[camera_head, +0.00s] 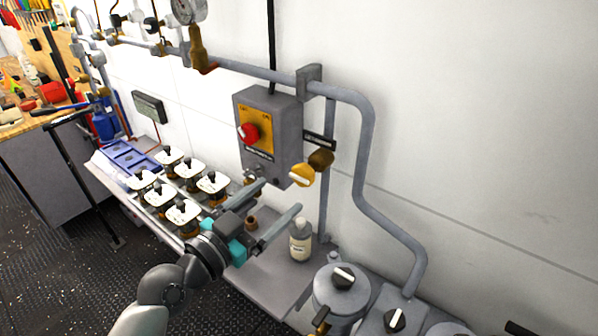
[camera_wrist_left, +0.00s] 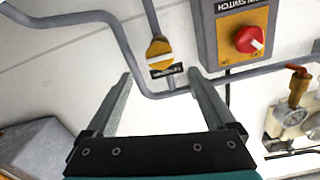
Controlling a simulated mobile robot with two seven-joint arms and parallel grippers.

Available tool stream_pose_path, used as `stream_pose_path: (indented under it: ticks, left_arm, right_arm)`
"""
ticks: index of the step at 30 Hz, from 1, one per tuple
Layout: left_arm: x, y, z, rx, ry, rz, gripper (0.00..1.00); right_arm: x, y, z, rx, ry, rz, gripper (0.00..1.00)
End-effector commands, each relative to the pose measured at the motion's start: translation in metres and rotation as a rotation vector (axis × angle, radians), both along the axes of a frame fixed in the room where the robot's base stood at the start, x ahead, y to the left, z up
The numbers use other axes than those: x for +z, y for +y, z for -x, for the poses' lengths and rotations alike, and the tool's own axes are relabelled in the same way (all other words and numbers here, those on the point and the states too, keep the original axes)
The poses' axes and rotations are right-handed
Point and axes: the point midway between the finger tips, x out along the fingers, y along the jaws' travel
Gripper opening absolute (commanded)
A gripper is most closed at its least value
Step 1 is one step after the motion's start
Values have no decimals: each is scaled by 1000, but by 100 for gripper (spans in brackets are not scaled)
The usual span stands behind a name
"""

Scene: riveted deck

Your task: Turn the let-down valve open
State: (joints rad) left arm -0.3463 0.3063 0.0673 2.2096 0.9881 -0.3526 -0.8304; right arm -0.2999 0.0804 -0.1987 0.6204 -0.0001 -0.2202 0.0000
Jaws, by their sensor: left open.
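The valve that I take to be the let-down valve has a round yellow knob (camera_head: 302,175) with a pale bar across it, on a brass body (camera_head: 320,160) on the vertical pipe. A dark label plate (camera_head: 319,140) sits by it, its text too small to read. The knob also shows in the left wrist view (camera_wrist_left: 160,54), ahead of the fingers. My left gripper (camera_head: 280,197) is open and empty, its two fingers apart and pointing toward the wall, just below the knob in the head view. I see no contact with the knob. My right gripper is not in view.
A grey switch box (camera_head: 268,135) with a red rotary knob (camera_head: 248,133) hangs left of the valve. A bent grey pipe (camera_head: 366,150) runs to its right. Below are a white bottle (camera_head: 300,240), several white-topped units (camera_head: 182,212) and a grey canister with a black knob (camera_head: 342,290).

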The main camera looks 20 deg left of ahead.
Motion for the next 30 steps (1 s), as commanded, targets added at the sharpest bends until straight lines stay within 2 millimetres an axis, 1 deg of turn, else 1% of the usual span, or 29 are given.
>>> stream_pose_path:
  ticks: [1,9,15,21,29,30]
  left_arm:
    - [3,-3,-8,1,-3,4,89]
    - [2,-16,-46,2,-2,3,89]
    - [1,-24,-66,1,-1,1,89]
    - [0,-27,-75,0,0,0,89]
    - [0,-27,-75,0,0,0,89]
    - [0,-27,-75,0,0,0,85]
  right_arm:
    - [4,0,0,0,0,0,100]
    - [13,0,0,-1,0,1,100]
    - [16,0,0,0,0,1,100]
    - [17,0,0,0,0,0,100]
    - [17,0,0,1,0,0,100]
    - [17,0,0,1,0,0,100]
